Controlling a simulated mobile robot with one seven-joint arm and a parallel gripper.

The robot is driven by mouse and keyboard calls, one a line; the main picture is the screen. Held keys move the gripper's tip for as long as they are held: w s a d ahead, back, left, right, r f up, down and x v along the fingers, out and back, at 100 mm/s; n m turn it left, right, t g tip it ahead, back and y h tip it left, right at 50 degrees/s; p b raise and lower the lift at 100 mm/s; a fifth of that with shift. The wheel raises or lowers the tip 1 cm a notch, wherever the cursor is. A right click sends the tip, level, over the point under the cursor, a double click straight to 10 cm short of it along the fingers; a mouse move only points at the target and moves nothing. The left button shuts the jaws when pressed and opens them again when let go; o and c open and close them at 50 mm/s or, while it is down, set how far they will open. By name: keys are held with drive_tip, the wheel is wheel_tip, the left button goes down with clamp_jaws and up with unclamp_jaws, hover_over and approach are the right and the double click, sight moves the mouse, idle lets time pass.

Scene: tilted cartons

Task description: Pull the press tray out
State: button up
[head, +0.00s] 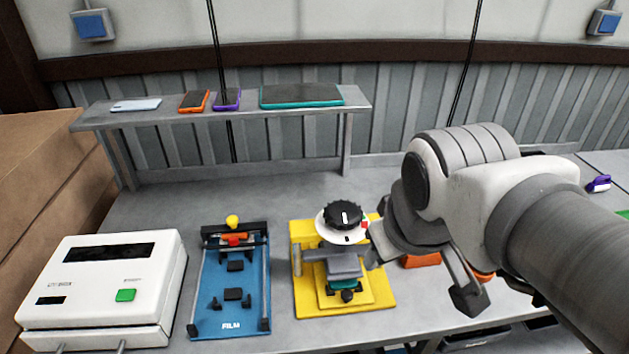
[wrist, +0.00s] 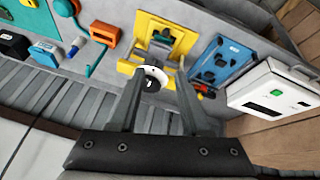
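The yellow press (head: 303,294) stands on the bench near the middle, with a black knob (head: 343,215) over a white dial on top. Low at its front, a yellow tray-like plate (head: 362,292) carries a teal piece and a small black knob (head: 347,296); the grey block above hides part of it. The press also shows in the wrist view (wrist: 136,68), beyond my fingers. My gripper (head: 424,272) is open and empty, to the right of the press in the head view. In the wrist view my gripper (wrist: 160,68) has its fingers spread, the dial showing between them.
A blue film fixture (head: 210,318) and a white machine (head: 85,265) with a green button stand to the left. A shelf (head: 235,112) behind holds several phones and a tablet. Orange parts (head: 421,260) lie right of the press, partly behind my gripper.

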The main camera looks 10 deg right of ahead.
drive_tip(key=w+a+f+n+g+h+b, duration=0.1)
drive_tip(key=w+f+n+b, duration=0.1)
drive_tip(key=w+f+n, duration=0.3)
drive_tip(key=a+f+n+h+b, duration=0.1)
drive_tip(key=f+n, duration=0.2)
drive_tip(key=n, duration=0.4)
drive_tip(key=n+g+b, duration=0.1)
drive_tip(key=n+b, duration=0.2)
drive_tip(key=n, duration=0.9)
approach(347, 293)
drive_tip(key=shift+h, duration=0.3)
drive_tip(key=b+x, duration=0.4)
drive_tip(key=x, duration=0.1)
drive_tip(key=b+x, duration=0.2)
drive_tip(key=x, duration=0.1)
drive_tip(key=shift+a+f, duration=0.2)
drive_tip(key=shift+a, duration=0.05)
clamp_jaws()
